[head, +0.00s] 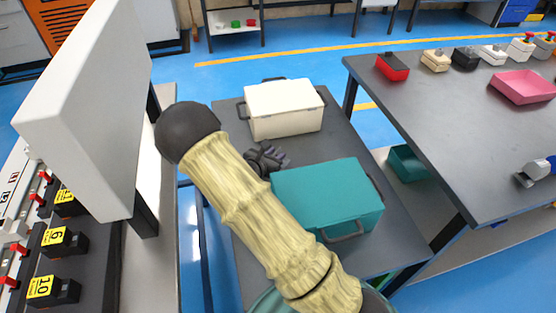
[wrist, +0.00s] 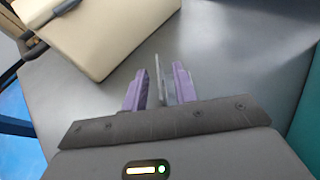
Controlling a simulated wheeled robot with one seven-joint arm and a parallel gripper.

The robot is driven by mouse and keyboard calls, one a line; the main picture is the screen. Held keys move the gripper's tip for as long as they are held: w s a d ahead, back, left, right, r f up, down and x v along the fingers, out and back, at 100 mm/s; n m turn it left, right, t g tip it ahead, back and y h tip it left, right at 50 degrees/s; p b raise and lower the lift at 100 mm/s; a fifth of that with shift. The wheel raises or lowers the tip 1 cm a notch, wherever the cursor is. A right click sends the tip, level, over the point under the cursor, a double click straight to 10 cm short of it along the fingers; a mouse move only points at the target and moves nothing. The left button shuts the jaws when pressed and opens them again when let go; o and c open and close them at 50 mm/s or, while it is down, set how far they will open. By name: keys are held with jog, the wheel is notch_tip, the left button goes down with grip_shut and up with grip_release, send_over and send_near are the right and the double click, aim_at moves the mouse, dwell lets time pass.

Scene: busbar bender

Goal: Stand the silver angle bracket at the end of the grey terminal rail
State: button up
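In the wrist view, a thin silver-grey upright plate (wrist: 160,78), which looks like the silver angle bracket, stands between the two purple fingers of my gripper (wrist: 160,88). The fingers are apart, with a narrow gap showing on each side of the plate. The plate's lower part is hidden by the gripper body. In the head view my gripper (head: 268,158) is low over the grey table between two boxes, partly hidden by my arm, and the bracket cannot be made out there. I cannot pick out the grey terminal rail with certainty in either view.
A cream box (head: 285,108) stands behind my gripper and a teal box (head: 328,195) in front, both on the grey table (head: 350,142). A white panel (head: 85,110) and black numbered blocks (head: 62,242) are at left. Another table (head: 455,110) holds a pink tray (head: 522,87).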

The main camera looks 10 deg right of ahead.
grip_shut()
dwell(0.3)
notch_tip(320, 180, up, 10)
jog(key=shift+r+p, duration=0.1)
jog(key=shift+p, duration=0.55)
dwell(0.4)
